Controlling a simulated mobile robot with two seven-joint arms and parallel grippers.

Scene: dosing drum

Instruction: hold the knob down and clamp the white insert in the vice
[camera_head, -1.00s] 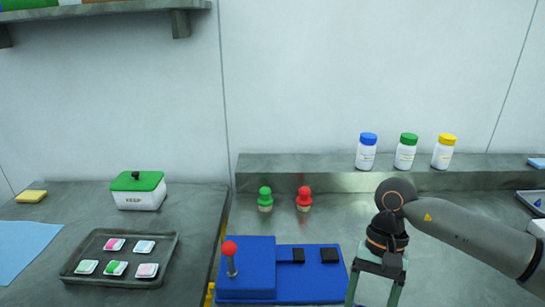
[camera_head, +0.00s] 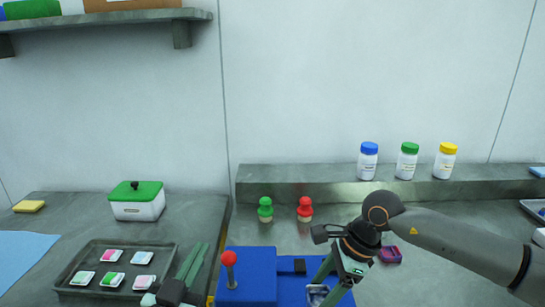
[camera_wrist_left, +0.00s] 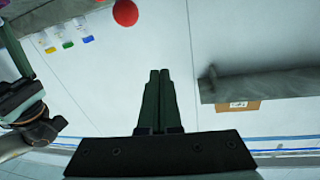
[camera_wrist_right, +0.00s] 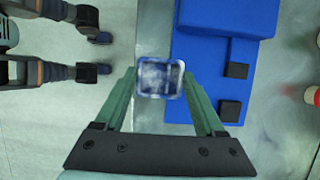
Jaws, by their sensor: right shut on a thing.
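The blue vice (camera_head: 250,272) stands at the bottom centre, with the red knob (camera_head: 229,258) on a stem at its left. The red knob also shows in the left wrist view (camera_wrist_left: 125,12). One black pad (camera_head: 299,265) shows in the head view; two show in the right wrist view. My left gripper (camera_head: 203,249) points up left of the vice, fingers together and empty, apart from the knob. My right gripper (camera_wrist_right: 160,82) is shut on the square whitish insert (camera_wrist_right: 160,78), which has a dark blue rim. The insert (camera_head: 317,291) is in front of the vice's right part, left of the pads in the right wrist view.
A tray (camera_head: 68,284) with several small coloured pieces lies left of my left gripper. Several bottles stand on the back ledge (camera_head: 330,178).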

